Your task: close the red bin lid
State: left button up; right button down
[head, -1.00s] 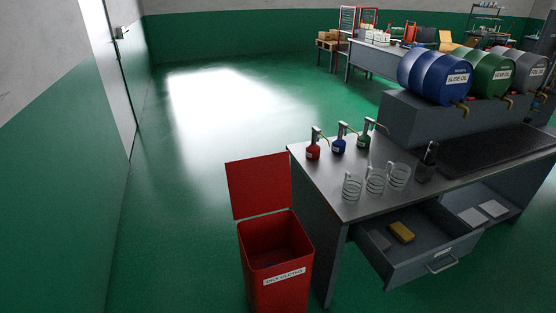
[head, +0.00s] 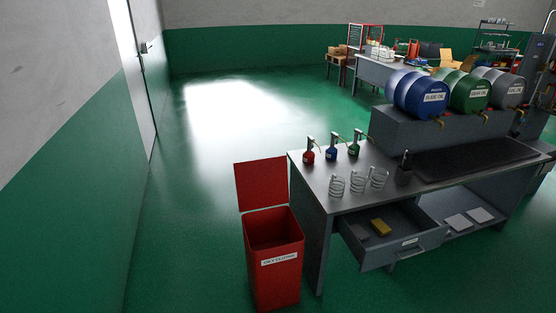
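The red bin (head: 272,284) stands on the green floor at the left end of the workbench. A white label with dark lettering is on its front. Its red lid (head: 261,184) is open and stands upright at the back of the bin's mouth. The inside of the bin looks dark, and its bottom cannot be made out. Neither of my grippers is in the head view.
The grey workbench (head: 308,222) is right of the bin, with an open drawer (head: 377,258) jutting forward. Pump bottles and glass jugs (head: 358,183) stand on top, and oil drums (head: 421,95) behind. Floor (head: 195,220) left of the bin is clear, up to a wall with a door.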

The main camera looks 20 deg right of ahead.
aim_at(262, 183)
jog(key=u, duration=0.8)
jog(key=i, duration=1.25)
